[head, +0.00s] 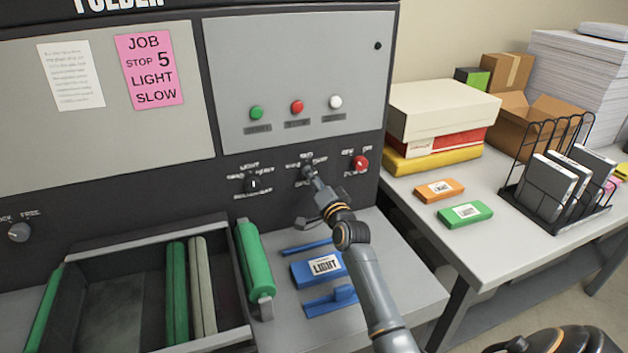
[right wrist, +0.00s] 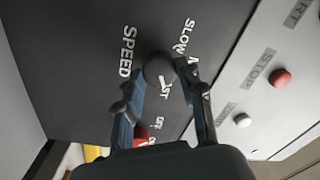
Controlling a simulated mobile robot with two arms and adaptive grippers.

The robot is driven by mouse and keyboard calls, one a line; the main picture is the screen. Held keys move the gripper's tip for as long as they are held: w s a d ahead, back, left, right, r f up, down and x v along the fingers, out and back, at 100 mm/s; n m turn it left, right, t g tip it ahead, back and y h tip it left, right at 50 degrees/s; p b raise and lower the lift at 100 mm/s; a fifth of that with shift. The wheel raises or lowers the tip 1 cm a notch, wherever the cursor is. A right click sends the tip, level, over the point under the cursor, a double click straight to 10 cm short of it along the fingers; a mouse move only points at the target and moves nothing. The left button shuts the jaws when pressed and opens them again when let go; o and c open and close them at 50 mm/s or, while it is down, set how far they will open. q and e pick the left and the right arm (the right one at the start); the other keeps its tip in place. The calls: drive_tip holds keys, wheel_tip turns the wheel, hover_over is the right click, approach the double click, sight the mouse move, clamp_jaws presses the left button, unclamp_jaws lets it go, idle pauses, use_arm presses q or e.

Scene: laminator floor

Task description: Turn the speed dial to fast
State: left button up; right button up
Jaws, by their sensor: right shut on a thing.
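The speed dial (head: 306,170) is a dark round knob on the folder's black control strip, mostly covered by my gripper in the head view. In the right wrist view the dial (right wrist: 158,67) sits between the fingertips, with SPEED on one side, SLOW near the other finger and a partly hidden label ending in "ST". My right gripper (head: 312,178) is shut on the dial; its fingers also show in the right wrist view (right wrist: 162,85). I cannot tell clearly where the dial's pointer stands. My left gripper is not in view.
A light/heavy dial (head: 252,184) is left of the speed dial and a red knob (head: 360,162) right. Green, red and white buttons (head: 297,106) sit above. A pink note (head: 150,70) reads STOP 5, LIGHT, SLOW. A blue LIGHT block (head: 318,268) lies below my arm.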

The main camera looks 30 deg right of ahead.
drive_tip(key=o, duration=1.2)
drive_tip(key=v, duration=1.2)
drive_tip(key=shift+f, duration=0.15)
